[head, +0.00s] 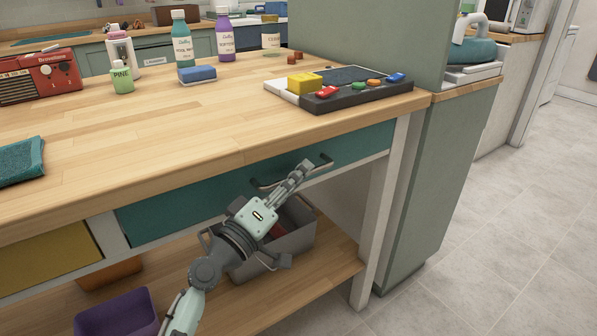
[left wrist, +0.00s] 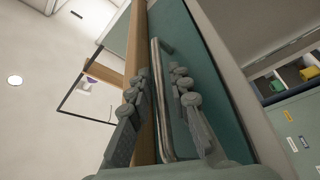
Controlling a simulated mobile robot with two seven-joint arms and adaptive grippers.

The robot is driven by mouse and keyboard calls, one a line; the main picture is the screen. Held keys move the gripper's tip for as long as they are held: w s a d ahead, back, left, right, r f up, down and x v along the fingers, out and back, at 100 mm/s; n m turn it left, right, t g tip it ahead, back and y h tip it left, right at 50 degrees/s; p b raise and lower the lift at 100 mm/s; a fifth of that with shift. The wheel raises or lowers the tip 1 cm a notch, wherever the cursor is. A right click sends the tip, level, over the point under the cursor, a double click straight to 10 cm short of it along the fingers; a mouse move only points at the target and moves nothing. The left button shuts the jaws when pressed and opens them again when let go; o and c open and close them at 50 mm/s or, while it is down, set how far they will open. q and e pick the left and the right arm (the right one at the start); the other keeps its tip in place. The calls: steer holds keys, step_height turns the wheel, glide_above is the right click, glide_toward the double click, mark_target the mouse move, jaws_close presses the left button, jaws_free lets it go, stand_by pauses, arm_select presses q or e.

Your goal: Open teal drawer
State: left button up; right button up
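The teal drawer (head: 180,210) is in the front of the wooden table, its face flush with the frame, so it looks closed. Its dark metal bar handle (head: 323,164) is partly covered by my left gripper (head: 297,174) in the head view. In the left wrist view, the handle (left wrist: 160,110) runs between the two fingers of my left gripper (left wrist: 160,85). The fingers are apart, with gaps showing beside the bar, so the gripper is open around it. Contact cannot be told. My right gripper is not in view.
A yellow drawer (head: 45,262) is left of the teal one. A grey bin (head: 300,238) and a purple bin (head: 117,314) stand on the lower shelf (head: 318,283). The tabletop (head: 130,150) holds bottles, a radio and a tray. Grey floor (head: 510,220) is clear at right.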

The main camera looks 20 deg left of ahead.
arm_select(q)
steer(key=shift+c, duration=0.3)
jaws_close()
steer(key=shift+d, duration=0.1)
